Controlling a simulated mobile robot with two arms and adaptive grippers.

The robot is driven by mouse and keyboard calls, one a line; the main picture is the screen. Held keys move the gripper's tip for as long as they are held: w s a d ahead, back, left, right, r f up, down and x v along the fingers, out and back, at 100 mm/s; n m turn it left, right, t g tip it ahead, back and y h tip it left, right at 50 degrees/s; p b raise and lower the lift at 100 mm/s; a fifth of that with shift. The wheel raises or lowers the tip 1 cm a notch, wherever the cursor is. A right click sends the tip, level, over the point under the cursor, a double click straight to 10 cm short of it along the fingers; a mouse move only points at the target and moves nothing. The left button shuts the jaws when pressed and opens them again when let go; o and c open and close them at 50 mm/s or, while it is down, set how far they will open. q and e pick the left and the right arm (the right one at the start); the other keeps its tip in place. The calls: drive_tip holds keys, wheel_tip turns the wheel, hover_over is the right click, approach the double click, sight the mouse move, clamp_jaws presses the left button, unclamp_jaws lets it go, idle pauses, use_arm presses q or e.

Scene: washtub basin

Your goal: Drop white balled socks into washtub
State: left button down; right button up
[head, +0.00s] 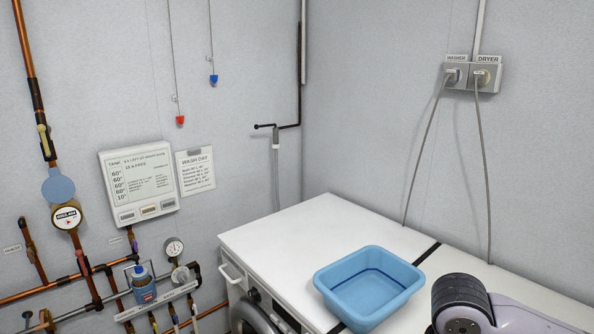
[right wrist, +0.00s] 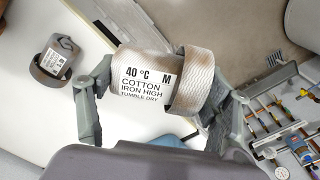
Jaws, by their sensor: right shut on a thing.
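The blue washtub (head: 368,290) stands on the white machine top in the head view, and its inside looks empty. In the right wrist view a blue edge, probably of the washtub (right wrist: 168,141), shows just below the held socks. My right gripper (right wrist: 183,85) is shut on the white balled socks (right wrist: 145,88), with a finger on either side. They are off-white, with a ribbed cuff and a label reading 40 °C, M, cotton. The right gripper is outside the head view, where only part of my arm shows at the lower right. My left gripper is not in view.
The white machine top (head: 290,240) is clear left of the tub. Pipes and gauges (head: 172,247) line the left wall. Two cables hang from the washer and dryer sockets (head: 470,77).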

drive_tip(key=shift+s+a+f+n, duration=0.15)
drive_tip(key=shift+s+a+n, duration=0.1)
drive_tip(key=shift+s+n, duration=0.3)
drive_tip(key=shift+s+a+f+n, duration=0.2)
drive_tip(key=shift+s+n, duration=0.15)
drive_tip(key=shift+n, duration=0.3)
